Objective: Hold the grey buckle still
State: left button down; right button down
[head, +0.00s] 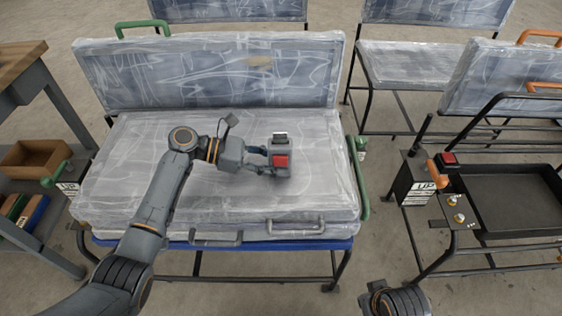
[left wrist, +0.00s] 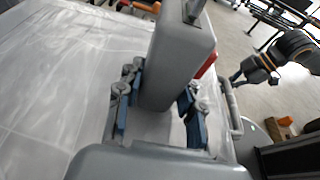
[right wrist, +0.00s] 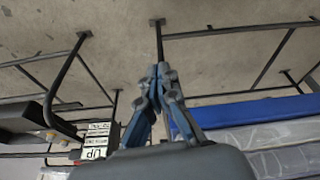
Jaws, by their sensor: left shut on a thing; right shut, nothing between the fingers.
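The grey buckle (head: 280,158) has a red button on its front face and a metal tongue at its top. It stands upright above the plastic-wrapped seat cushion (head: 140,190). My left gripper (head: 266,160) is shut on it from the left. In the left wrist view the buckle (left wrist: 178,62) sits between the two blue fingers (left wrist: 155,112), and part of the red button shows at its right edge. My right gripper (right wrist: 160,72) is shut and empty, over the floor. In the head view only part of my right arm shows at the bottom.
The wrapped backrest (head: 215,75) stands behind the cushion. Green handles and grey handles (head: 297,226) stick out at the cushion's edges. A black tray (head: 515,200) on a frame is at right. A wooden box (head: 35,158) is on a shelf at left. Open floor lies in front.

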aim_at(280, 161)
jog(key=w+a+r+n+t+y, duration=0.4)
jog(key=w+a+r+n+t, duration=0.3)
jog(key=w+a+n+t, duration=0.65)
jog(key=s+a+r+n+g+y, duration=0.3)
jog(key=s+a+r+n+y, duration=0.2)
jog(key=s+a+n+y, duration=0.45)
jog(key=w+d+r+n, duration=0.1)
jog(key=w+r+n, duration=0.1)
jog(key=r, duration=0.1)
jog(key=w+d+r+n, duration=0.1)
jog(key=w+r+n, duration=0.2)
jog(key=w+d+r+n+t+y, duration=0.1)
jog(key=w+r+n, duration=0.1)
jog(key=r+n, duration=0.1)
jog(key=shift+w+d+r, duration=0.3)
jog(key=shift+w+r, duration=0.05)
jog(key=shift+r, duration=0.05)
jog(key=shift+w+r, duration=0.2)
jog(key=shift+w, duration=4.25)
jog(key=shift+w, duration=0.15)
